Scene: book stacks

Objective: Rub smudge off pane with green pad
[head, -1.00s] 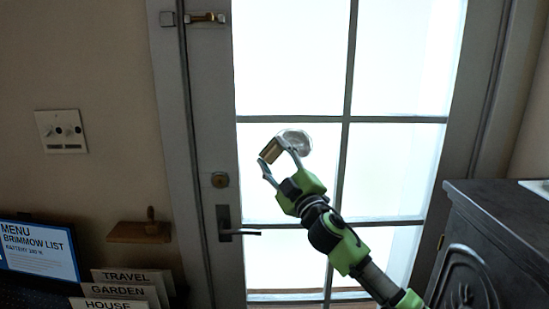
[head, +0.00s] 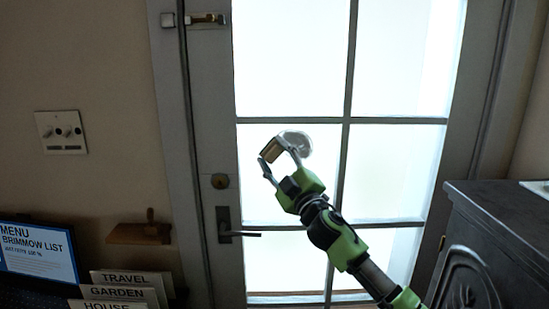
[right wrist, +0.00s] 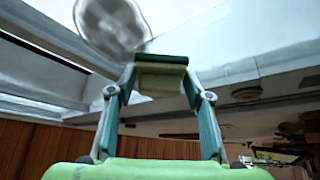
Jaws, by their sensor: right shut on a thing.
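The smudge (head: 298,143) is a grey, roundish blotch on the middle-left pane (head: 285,195) of the glazed door. It shows at the top of the right wrist view (right wrist: 112,24). My right gripper (head: 277,162) is shut on the green pad (right wrist: 160,76), which looks olive-brown in the head view (head: 271,150). The pad is at the left edge of the smudge in the head view, with a fingertip overlapping the smudge. I cannot tell whether the pad touches the glass. In the right wrist view both fingers (right wrist: 160,90) grip the pad's ends. My left gripper is out of view.
The door has dark glazing bars (head: 345,120), a lever handle (head: 226,225) and a bolt (head: 205,19) on its left stile. A dark cabinet (head: 490,215) stands at right. A menu screen (head: 38,250), book signs (head: 122,277) and a small wooden shelf (head: 138,233) are at left.

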